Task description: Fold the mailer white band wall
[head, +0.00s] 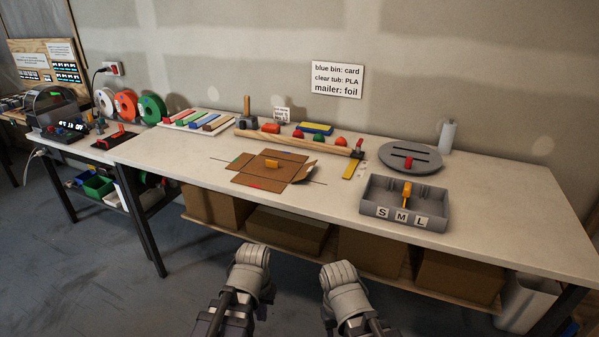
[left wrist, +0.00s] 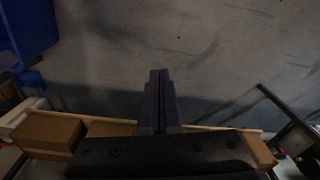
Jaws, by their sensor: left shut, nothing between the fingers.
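The mailer (head: 250,181) is a flat brown cardboard blank with its flaps spread out, near the front edge of the table. I cannot make out a white band on any wall. My left gripper (left wrist: 160,76) is shut and empty in the left wrist view. In the head view both my arms are in front of the table, below its edge and apart from the mailer. My right arm's end (head: 344,283) shows, but its fingers cannot be made out.
A grey tray marked S M L (head: 375,208) stands right of the mailer, with a grey round plate (head: 411,153) behind it. A wooden rail (head: 300,142) with coloured pieces lies behind the mailer. Brown boxes (head: 287,229) fill the shelf below. The tabletop left of the mailer is clear.

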